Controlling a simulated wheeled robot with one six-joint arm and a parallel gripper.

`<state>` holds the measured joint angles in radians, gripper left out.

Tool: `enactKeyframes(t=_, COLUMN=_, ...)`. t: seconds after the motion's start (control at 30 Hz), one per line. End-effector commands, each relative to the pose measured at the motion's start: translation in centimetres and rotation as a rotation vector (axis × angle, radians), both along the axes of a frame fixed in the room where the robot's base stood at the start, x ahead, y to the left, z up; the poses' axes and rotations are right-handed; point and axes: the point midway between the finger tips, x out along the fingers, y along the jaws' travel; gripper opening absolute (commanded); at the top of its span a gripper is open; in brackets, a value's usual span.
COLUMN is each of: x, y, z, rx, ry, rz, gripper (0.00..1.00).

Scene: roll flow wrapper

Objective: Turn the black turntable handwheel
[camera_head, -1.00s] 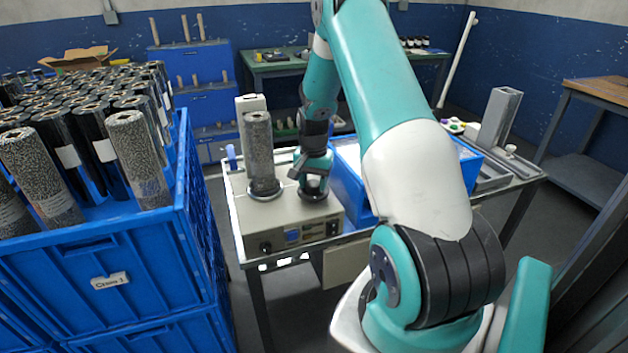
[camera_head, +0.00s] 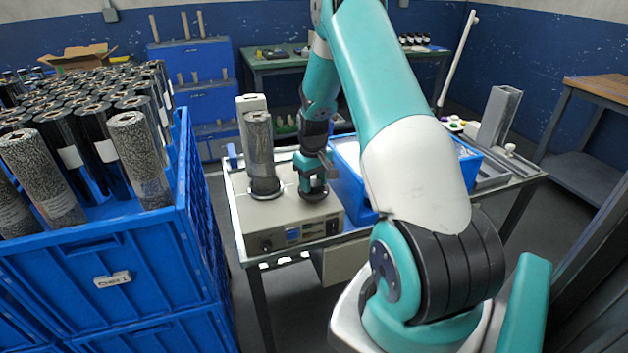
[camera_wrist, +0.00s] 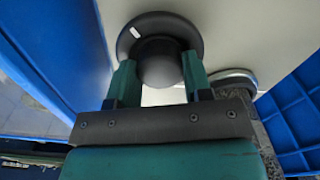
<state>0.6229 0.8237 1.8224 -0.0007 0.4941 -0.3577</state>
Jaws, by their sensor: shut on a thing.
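The black handwheel (camera_wrist: 161,24) is a round disc with a domed hub and a small white mark at its upper left in the wrist view. In the head view the handwheel (camera_head: 313,195) sits on top of the beige machine (camera_head: 290,222), to the right of the upright roll. My gripper (camera_wrist: 158,78) is shut on the handwheel's hub, with one green finger on each side. In the head view my gripper (camera_head: 312,182) points down onto the wheel and hides part of it.
A speckled roll (camera_head: 260,150) stands upright on the machine, close left of my gripper. A blue bin (camera_head: 352,187) is close on the right. A large blue crate (camera_head: 150,250) full of rolls fills the left. A grey square post (camera_head: 497,118) stands at the right.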

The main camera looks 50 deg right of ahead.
Motion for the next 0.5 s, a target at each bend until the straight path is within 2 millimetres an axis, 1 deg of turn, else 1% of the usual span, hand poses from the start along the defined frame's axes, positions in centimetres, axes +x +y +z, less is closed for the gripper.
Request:
enactKeyframes(t=0.03, x=-0.28, y=0.00, z=-0.06, rx=0.002, ry=0.009, rz=0.027, gripper=0.22)
enactKeyframes(t=0.23, x=-0.30, y=0.00, z=-0.07, rx=0.002, ry=0.009, rz=0.126, gripper=0.22)
enactKeyframes(t=0.5, x=-0.33, y=-0.02, z=-0.09, rx=0.003, ry=0.009, rz=0.186, gripper=0.22)
